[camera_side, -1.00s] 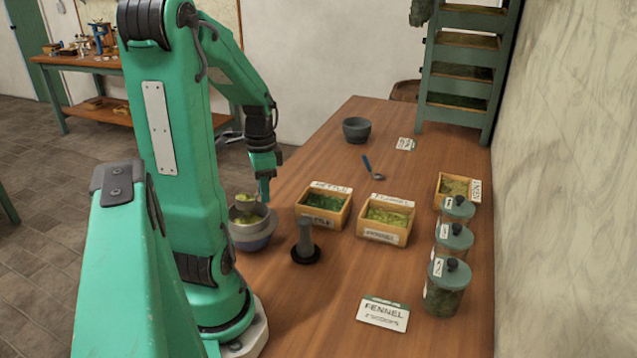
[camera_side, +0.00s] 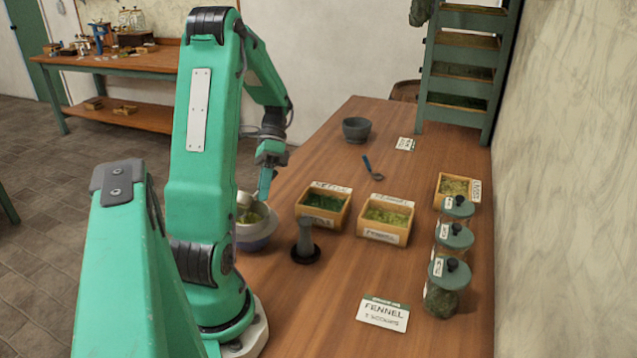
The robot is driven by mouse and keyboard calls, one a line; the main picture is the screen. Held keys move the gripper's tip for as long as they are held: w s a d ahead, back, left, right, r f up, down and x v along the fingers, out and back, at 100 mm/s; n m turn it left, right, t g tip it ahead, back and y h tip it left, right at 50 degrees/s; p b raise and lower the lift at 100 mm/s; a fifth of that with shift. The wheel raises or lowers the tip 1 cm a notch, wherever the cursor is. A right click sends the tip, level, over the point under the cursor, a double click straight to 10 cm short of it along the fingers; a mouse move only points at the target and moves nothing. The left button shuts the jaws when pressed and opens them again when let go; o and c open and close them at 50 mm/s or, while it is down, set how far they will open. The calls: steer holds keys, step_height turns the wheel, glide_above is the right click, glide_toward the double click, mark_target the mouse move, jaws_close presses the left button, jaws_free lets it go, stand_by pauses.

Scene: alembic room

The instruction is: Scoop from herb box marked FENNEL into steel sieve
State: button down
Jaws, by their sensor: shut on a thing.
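My gripper (camera_side: 265,193) is shut on a scoop (camera_side: 243,199) above the steel sieve. The scoop is tipped and its pale outside shows. The sieve (camera_side: 238,228) sits over a bowl (camera_side: 258,242), partly hidden behind my arm. Yellow-green herb (camera_side: 252,216) shows inside the sieve, just under the scoop. The wooden herb box marked FENNEL (camera_side: 384,237) stands to the right, with yellow-green herb in it. A card (camera_side: 383,313) at the front reads FENNEL, with a smaller line that seems to say 2 scoops.
A box of darker herb marked NETTLE (camera_side: 322,222) stands between sieve and fennel box. A dark stand (camera_side: 305,247) is in front. Several lidded jars (camera_side: 445,290) and a third box (camera_side: 457,187) line the right. A blue-handled tool (camera_side: 372,168) and grey bowl (camera_side: 356,130) lie farther back.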

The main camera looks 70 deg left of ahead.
steer(key=shift+g+h, duration=0.5)
steer(key=shift+h, duration=0.3)
steer(key=shift+r, duration=0.15)
stand_by(0.8)
steer(key=shift+r, duration=0.45)
